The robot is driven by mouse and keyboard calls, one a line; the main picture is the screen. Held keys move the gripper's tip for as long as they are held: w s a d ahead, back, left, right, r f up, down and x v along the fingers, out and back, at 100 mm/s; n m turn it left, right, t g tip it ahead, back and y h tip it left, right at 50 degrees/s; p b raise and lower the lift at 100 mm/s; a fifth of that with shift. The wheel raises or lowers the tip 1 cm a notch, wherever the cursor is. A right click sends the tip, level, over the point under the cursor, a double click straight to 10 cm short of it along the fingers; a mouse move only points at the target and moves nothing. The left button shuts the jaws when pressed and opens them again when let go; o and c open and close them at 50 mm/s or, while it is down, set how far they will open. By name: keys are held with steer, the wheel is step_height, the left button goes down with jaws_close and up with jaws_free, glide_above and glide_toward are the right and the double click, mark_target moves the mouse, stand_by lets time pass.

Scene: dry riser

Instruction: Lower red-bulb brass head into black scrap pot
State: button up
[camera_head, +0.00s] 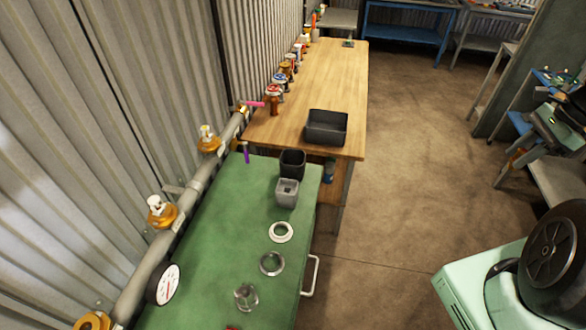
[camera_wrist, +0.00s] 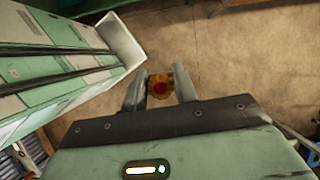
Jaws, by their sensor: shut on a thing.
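In the wrist view, my gripper (camera_wrist: 160,82) is shut on a brass head (camera_wrist: 158,91) with a red bulb at its centre. The head sits between the two grey fingers, with brown floor behind it. The head camera does not show my gripper or the held head. In that view a black, open-topped pot (camera_head: 292,163) stands at the far right end of the green bench, and I take it for the scrap pot. Its inside is dark, so I cannot tell its contents. No pot shows in the wrist view.
A grey square pot (camera_head: 287,193) stands just in front of the black pot. Pale rings (camera_head: 281,232) and a clear glass (camera_head: 246,297) lie nearer on the green bench (camera_head: 215,255). A pipe with brass-and-white heads (camera_head: 161,210) runs along the wall. A black tray (camera_head: 326,127) sits on the wooden bench.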

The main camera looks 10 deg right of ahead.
steer(key=shift+w+a, duration=0.1)
steer(key=w+a+f+b, duration=0.1)
steer(key=w+a+f, duration=0.2)
steer(key=w+a, duration=0.55)
steer(key=w+a+f, duration=0.3)
steer(key=w+a, duration=0.4)
steer(key=w, duration=0.2)
steer(key=b, duration=2)
glide_above(292, 156)
steer(key=s, duration=0.5)
step_height(292, 156, down, 20)
steer(key=shift+a, duration=0.25)
steer(key=shift+w+a, duration=0.2)
steer(key=shift+a, duration=0.1)
steer(key=shift+b, duration=0.3)
steer(key=shift+f+b, duration=3.8)
steer(key=shift+f, duration=0.8)
